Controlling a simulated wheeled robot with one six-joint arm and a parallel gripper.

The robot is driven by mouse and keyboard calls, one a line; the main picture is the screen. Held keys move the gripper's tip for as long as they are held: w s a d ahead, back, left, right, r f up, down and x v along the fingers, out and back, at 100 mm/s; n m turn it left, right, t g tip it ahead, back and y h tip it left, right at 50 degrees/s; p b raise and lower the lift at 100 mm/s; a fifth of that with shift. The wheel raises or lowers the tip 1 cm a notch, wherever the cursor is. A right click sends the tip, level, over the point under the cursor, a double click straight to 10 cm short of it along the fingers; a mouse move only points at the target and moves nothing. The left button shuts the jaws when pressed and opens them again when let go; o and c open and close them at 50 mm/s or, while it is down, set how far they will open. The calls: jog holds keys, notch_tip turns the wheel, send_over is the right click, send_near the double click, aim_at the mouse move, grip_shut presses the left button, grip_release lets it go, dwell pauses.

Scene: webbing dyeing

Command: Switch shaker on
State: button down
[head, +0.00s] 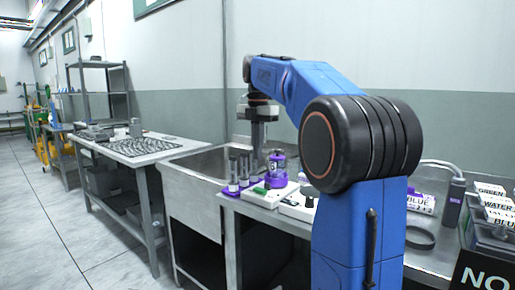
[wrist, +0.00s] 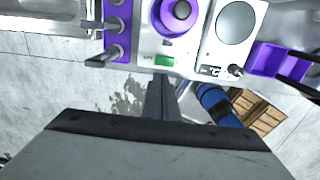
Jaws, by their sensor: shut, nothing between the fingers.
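The shaker (head: 264,198) is a white unit on the bench beside the sink, with a purple round holder (head: 277,170) on top. A green switch (head: 259,190) is on its front part. In the wrist view the shaker (wrist: 147,45) is at the top, with the green switch (wrist: 165,60) at its near edge. My gripper (head: 257,145) points down above the shaker area. In the wrist view its fingers (wrist: 160,88) are together and empty, just below the switch in the picture. I cannot tell whether they touch the shaker.
A purple rack (wrist: 117,25) with metal-topped tubes stands left of the shaker. A white unit with a round grey plate (wrist: 236,22) and a black knob is to its right, then a purple tray (wrist: 275,60). The metal sink (head: 200,160) lies left of the bench.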

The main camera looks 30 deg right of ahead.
aim_at(261, 190)
notch_tip(261, 190, down, 10)
jog(key=shift+f, duration=0.1)
dwell(0.4)
jog(key=shift+w+a+f+g, duration=0.15)
jog(key=shift+w+f+g, duration=0.1)
jog(key=shift+f+g, duration=0.2)
jog(key=shift+s+f+g, duration=0.1)
jog(key=shift+f+g, duration=0.05)
jog(key=shift+g, duration=0.1)
jog(key=shift+s, duration=0.1)
jog(key=shift+s+d, duration=0.3)
jog(key=shift+s, duration=0.3)
jog(key=shift+r, duration=0.2)
